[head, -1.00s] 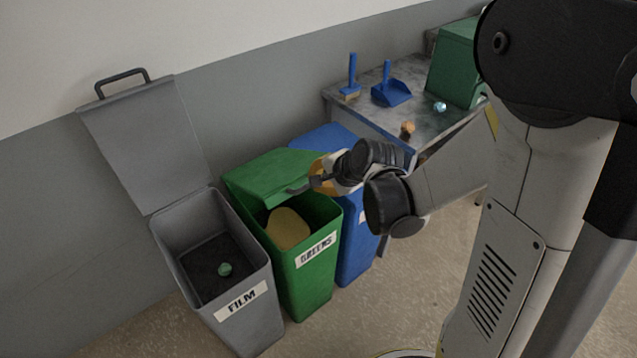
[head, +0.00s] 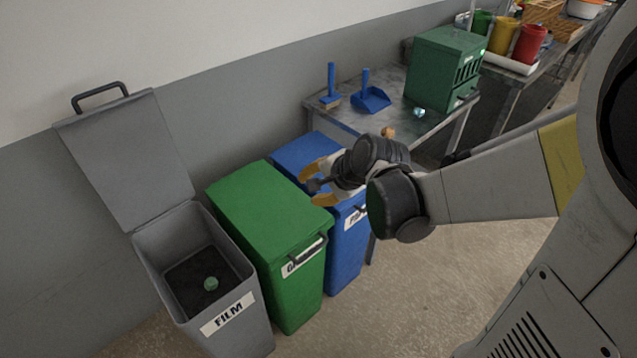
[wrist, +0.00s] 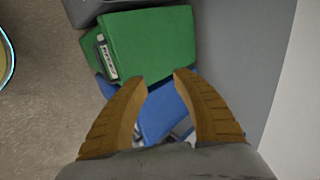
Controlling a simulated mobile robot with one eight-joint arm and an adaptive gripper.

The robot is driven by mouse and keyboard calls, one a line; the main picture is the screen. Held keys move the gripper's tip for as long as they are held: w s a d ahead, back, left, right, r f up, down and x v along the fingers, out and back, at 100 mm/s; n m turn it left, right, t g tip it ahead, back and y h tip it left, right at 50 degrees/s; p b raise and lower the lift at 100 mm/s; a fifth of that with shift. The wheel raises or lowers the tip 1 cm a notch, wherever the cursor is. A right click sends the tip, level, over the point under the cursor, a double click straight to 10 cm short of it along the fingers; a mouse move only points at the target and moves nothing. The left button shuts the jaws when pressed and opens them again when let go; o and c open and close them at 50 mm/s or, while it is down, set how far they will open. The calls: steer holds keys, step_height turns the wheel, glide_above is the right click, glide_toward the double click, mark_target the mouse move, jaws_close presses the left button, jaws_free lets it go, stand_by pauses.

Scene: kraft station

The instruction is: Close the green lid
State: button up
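The green bin (head: 294,290) stands between the grey and blue bins. Its green lid (head: 258,212) lies down over the top and looks shut, with a dark handle (head: 308,251) at its front edge above a partly covered label. The lid also shows in the wrist view (wrist: 152,45). My gripper (head: 312,186) is open and empty, apart from the lid, above the blue bin to its right. In the wrist view, its two yellow-brown fingers (wrist: 160,82) are spread, with the blue bin behind them and the green lid beyond.
The grey FILM bin (head: 242,310) at left has its lid (head: 125,155) raised and a small green object (head: 211,284) inside. The blue bin (head: 346,262) is closed at right. A table (head: 425,125) behind holds a blue brush, a dustpan and a green box.

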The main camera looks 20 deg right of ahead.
steer(key=shift+v, duration=2)
steer(key=s+r+n+h, duration=0.1)
steer(key=s+r+n, duration=0.1)
steer(key=s+n, duration=0.4)
steer(key=s+r+n+h, duration=0.2)
steer(key=s+n, duration=0.5)
steer(key=s, duration=0.1)
steer(key=shift+r, duration=0.35)
